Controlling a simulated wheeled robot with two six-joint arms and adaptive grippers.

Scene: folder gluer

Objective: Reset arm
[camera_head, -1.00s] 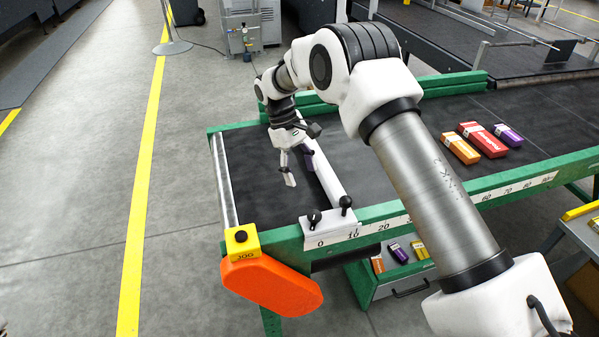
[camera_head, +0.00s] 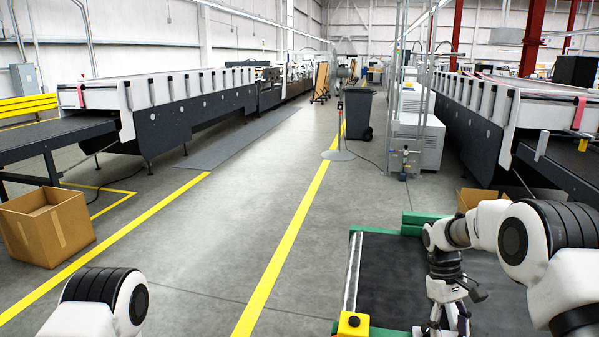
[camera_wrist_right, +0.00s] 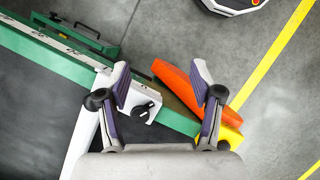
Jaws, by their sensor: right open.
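My right gripper (camera_head: 448,330) hangs over the left end of the dark belt table (camera_head: 390,275), partly cut off by the bottom of the head view. In the right wrist view my right gripper (camera_wrist_right: 161,70) has its two fingers spread apart with nothing between them. My left arm's rounded joint shows at the lower left of the head view; the left gripper is out of view.
A yellow button block (camera_head: 353,324) sits at the table's near left corner. A cardboard box (camera_head: 46,225) stands on the floor at left. Long machines line both sides.

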